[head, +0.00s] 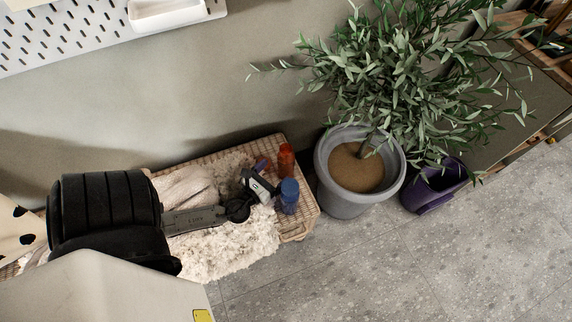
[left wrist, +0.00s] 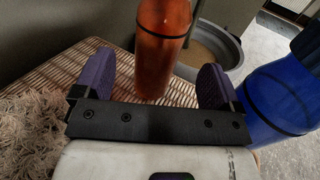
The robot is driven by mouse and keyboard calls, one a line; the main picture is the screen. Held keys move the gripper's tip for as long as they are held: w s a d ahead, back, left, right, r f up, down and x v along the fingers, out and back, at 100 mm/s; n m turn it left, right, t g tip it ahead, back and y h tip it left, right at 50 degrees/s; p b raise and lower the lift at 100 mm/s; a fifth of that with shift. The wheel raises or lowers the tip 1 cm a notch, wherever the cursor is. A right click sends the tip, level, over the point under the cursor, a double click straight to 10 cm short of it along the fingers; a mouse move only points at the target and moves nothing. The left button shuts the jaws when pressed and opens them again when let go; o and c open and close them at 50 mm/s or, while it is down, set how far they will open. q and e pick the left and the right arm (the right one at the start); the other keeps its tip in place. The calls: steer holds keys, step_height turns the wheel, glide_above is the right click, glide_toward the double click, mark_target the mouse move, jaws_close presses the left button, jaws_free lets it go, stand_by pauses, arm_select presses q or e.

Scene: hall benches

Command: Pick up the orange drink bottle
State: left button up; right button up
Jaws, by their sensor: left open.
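The orange drink bottle (head: 286,160) stands upright on the wicker bench (head: 303,205), near its back right corner. It also shows in the left wrist view (left wrist: 162,45), its lower part seen between my two purple fingers. My left gripper (head: 269,174) is open and empty, just in front of the bottle, fingers pointing at it. In the left wrist view the gripper (left wrist: 156,82) spans wider than the bottle, with space on both sides. Whether the fingertips reach past the bottle's near side I cannot tell. My right gripper is not in view.
A blue bottle (head: 288,196) stands close to the right side of my left gripper; it also shows in the left wrist view (left wrist: 283,98). A fluffy cream throw (head: 235,248) covers much of the bench. A grey plant pot (head: 345,200) stands beyond the bench's right end.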

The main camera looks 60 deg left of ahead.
mark_target(280, 166)
arm_select(q)
steer(key=b+x, duration=0.1)
steer(key=x, duration=0.5)
steer(key=shift+w+a, duration=0.1)
steer(key=shift+w, duration=0.1)
steer(key=shift+c, duration=0.3)
steer(key=c, duration=1.1)
steer(key=shift+r, duration=0.15)
